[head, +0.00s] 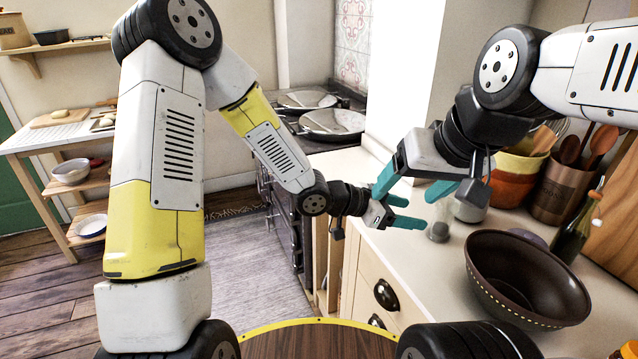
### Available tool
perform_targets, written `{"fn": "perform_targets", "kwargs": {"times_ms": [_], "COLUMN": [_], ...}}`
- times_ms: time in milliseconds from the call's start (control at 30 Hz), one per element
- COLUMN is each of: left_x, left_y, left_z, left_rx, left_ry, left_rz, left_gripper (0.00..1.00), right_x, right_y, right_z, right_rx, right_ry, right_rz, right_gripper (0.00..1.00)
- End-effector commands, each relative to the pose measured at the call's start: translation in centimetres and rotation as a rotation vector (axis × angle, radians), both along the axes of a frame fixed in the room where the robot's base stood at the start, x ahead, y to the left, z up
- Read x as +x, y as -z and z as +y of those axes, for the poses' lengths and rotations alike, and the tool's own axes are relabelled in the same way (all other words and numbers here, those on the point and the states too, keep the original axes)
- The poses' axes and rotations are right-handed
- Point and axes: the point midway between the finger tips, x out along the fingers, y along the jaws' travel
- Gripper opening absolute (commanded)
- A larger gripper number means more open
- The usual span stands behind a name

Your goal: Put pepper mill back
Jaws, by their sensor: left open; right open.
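A small grey rounded object (438,232) stands on the pale counter just beyond my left gripper's fingertips; I cannot tell whether it is the pepper mill. No other thing in view is clearly a pepper mill. My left gripper (416,211) reaches in low over the counter's edge, its teal fingers apart and pointing right, with nothing seen between them. My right gripper (406,196) comes down from the upper right, its teal fingers apart, near or overlapping the left one in the picture. I see nothing held in it.
A dark brown bowl (525,283) sits at the counter's front right. The stove (330,128) with round lids is at the back. Counter (412,262) left of the bowl is clear.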

Motion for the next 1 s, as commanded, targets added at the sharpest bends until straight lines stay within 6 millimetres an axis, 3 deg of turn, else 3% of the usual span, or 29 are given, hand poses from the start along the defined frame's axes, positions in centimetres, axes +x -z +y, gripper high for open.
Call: {"fn": "perform_targets", "kwargs": {"times_ms": [167, 267, 333, 467, 567, 700, 833, 1000], "left_x": [1.9, 4.2, 5.5, 5.8, 4.0, -1.0, -6.7, -12.7], "left_y": [-0.7, -2.1, -3.7, -7.4, -10.2, -13.5, -15.3, -16.3], "left_z": [2.5, 6.8, 11.0, 18.9, 24.5, 30.6, 33.7, 34.6], "left_rx": [0.092, 0.216, 0.31, 0.435, 0.486, 0.489, 0.434, 0.348], "left_ry": [-0.083, -0.22, -0.346, -0.591, -0.766, -0.973, -1.094, -1.14], "left_rz": [-0.026, -0.047, -0.047, -0.006, 0.06, 0.201, 0.362, 0.531], "left_gripper": [0.67, 0.67, 0.67, 0.67, 0.67, 0.67, 0.67, 0.67], "right_x": [0.0, 0.0, 0.0, 0.0, 0.0, 0.0, 0.0, 0.0], "right_y": [0.0, 0.0, 0.0, 0.0, 0.0, 0.0, 0.0, 0.0], "right_z": [0.0, 0.0, 0.0, 0.0, 0.0, 0.0, 0.0, 0.0], "right_rx": [0.0, 0.0, 0.0, 0.0, 0.0, 0.0, 0.0, 0.0], "right_ry": [0.0, 0.0, 0.0, 0.0, 0.0, 0.0, 0.0, 0.0], "right_rz": [0.0, 0.0, 0.0, 0.0, 0.0, 0.0, 0.0, 0.0], "right_gripper": [0.75, 0.75, 0.75, 0.75, 0.75, 0.75, 0.75, 0.75]}}
